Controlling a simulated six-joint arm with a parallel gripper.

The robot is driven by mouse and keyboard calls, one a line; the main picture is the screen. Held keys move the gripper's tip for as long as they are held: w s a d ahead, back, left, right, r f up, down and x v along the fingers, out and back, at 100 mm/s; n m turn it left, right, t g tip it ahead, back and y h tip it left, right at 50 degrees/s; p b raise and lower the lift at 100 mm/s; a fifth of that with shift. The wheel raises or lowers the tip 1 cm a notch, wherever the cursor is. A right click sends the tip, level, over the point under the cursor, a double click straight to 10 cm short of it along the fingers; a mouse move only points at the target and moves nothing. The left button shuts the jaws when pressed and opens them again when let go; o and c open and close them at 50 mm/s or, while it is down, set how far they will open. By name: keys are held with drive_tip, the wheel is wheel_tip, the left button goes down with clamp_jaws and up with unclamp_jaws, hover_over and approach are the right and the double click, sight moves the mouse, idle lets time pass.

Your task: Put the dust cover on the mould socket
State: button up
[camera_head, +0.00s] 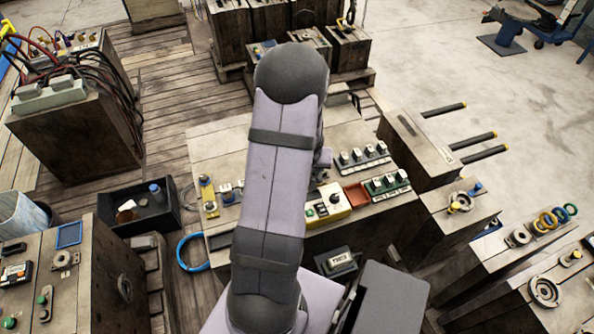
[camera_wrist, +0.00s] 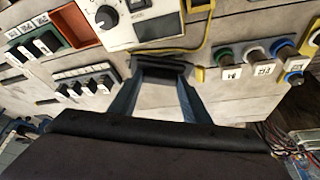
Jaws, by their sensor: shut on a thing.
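In the wrist view my gripper (camera_wrist: 160,80) points down at the pale block top, its two blue-grey fingers shut on a dark, flat piece. This piece, which looks like the dust cover (camera_wrist: 164,67), lies across the fingertips. A yellow cord runs close beside it; I cannot tell whether they are joined. To its right is a row of short round fittings with coloured rings (camera_wrist: 258,56) and small labels. I cannot tell which fitting, if any, is the mould socket.
A cream control box (camera_wrist: 140,22) with a black knob stands just beyond the fingers; it is yellow-sided in the head view (camera_head: 328,206). Beside it are a red tray (camera_head: 357,195), green-based connectors (camera_head: 388,186) and white-topped ones (camera_head: 364,156).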

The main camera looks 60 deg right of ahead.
drive_tip(key=shift+s+d+f, duration=0.1)
drive_tip(key=shift+s+d, duration=0.15)
drive_tip(key=shift+d, duration=0.8)
drive_tip(key=shift+w+d, duration=0.1)
drive_tip(key=shift+d, duration=0.45)
drive_tip(key=shift+w+d+r+n+t+y, duration=0.3)
drive_tip(key=shift+d+r+n, duration=0.3)
drive_tip(key=shift+d+n, duration=0.4)
drive_tip(key=shift+w+d+r+n+t+y, duration=0.3)
drive_tip(key=shift+d+r+n, duration=0.35)
drive_tip(key=shift+n, duration=0.55)
drive_tip(key=shift+w+f, duration=0.1)
drive_tip(key=shift+f, duration=0.15)
drive_tip(key=shift+f+b, duration=1.55)
drive_tip(key=shift+f, duration=0.65)
drive_tip(key=shift+f+b, duration=0.4)
drive_tip(key=shift+b, duration=0.2)
